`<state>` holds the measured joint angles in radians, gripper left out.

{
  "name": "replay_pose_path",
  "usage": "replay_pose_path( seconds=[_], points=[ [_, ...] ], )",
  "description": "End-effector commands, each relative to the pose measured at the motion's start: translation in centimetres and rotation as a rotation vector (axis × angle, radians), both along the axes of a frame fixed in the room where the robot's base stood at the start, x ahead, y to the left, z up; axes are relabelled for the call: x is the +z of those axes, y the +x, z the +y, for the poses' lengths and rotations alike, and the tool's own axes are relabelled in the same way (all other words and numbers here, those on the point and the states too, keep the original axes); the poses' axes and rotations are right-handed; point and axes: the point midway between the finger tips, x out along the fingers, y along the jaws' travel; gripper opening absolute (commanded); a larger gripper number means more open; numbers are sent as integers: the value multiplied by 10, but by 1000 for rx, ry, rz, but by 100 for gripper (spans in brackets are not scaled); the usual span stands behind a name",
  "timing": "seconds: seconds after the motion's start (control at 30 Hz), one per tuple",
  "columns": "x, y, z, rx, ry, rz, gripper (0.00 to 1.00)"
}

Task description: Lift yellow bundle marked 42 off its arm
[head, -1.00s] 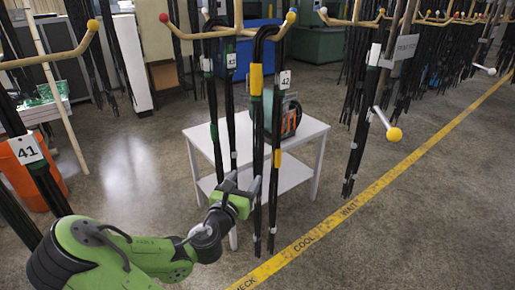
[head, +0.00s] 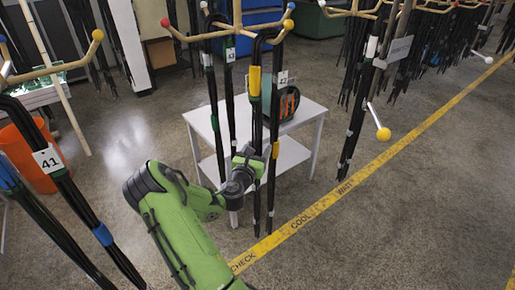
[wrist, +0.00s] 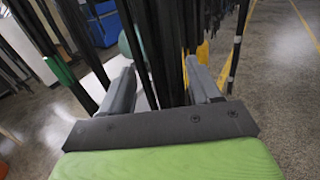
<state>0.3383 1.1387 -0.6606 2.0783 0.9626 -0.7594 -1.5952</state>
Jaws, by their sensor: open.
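The bundle marked 42 is a long loop of black hoses with a yellow band (head: 255,82), draped over a wooden arm (head: 284,30) with a blue-tipped end. Its white tag (head: 284,78) hangs at its right strand. My gripper (head: 252,158) is at the bundle's lower part, below the yellow band, in front of the white table. In the wrist view the jaws (wrist: 163,85) stand apart, with dark hoses (wrist: 165,60) running up between them. Whether the jaws touch the hoses cannot be told. The fingertips are partly hidden in the head view.
Bundle 43 (head: 229,90) hangs close on the left. Bundle 41 (head: 62,185) hangs at the far left, near an orange bin (head: 30,155). A white table (head: 305,112) stands behind the bundle. More hoses hang at right, beside a yellow floor line (head: 375,165).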

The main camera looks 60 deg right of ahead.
Motion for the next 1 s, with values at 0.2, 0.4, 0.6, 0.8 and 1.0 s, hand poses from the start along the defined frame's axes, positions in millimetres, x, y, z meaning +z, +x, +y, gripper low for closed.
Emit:
replay_pose_path(
  seconds=[0.2,0.4,0.6,0.8,1.0],
  points=[
    [-1,0,0,0,0,0,38],
    [0,0,0,0,0,0,7],
    [0,0,0,0,0,0,0],
    [0,0,0,-1,-1,0,22],
    [0,0,0,-1,-1,0,0]
  ],
)
